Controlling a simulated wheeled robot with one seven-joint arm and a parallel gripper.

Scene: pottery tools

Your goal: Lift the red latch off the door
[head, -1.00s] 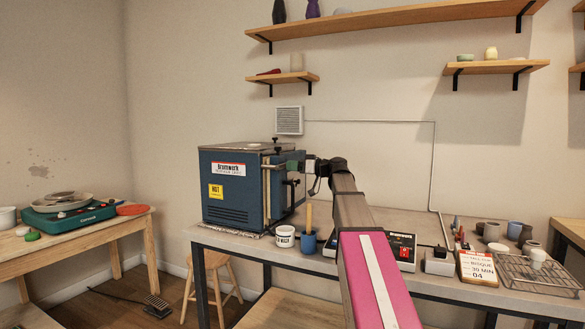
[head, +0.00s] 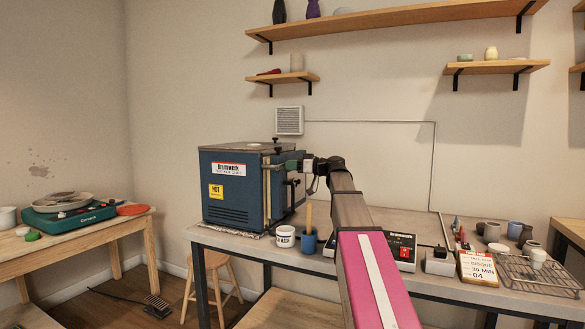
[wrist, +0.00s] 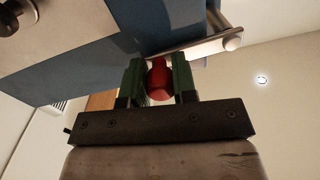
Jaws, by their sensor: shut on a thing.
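The red latch (wrist: 158,78) shows in the wrist view as a rounded red piece between the two green fingers of my gripper (wrist: 158,72). The fingers are shut on it, close to the blue kiln body. In the head view my gripper (head: 291,165) is at the right, door side of the blue kiln (head: 232,190). The latch cannot be made out there. Whether it still touches its seat on the door is hidden.
A metal bar with a rounded end (wrist: 233,43) lies close beside the fingers. The workbench (head: 250,248) holds a white jar (head: 284,236), a blue cup (head: 307,243), a controller box (head: 402,250) and a wire rack (head: 545,275). A stool (head: 212,262) stands below.

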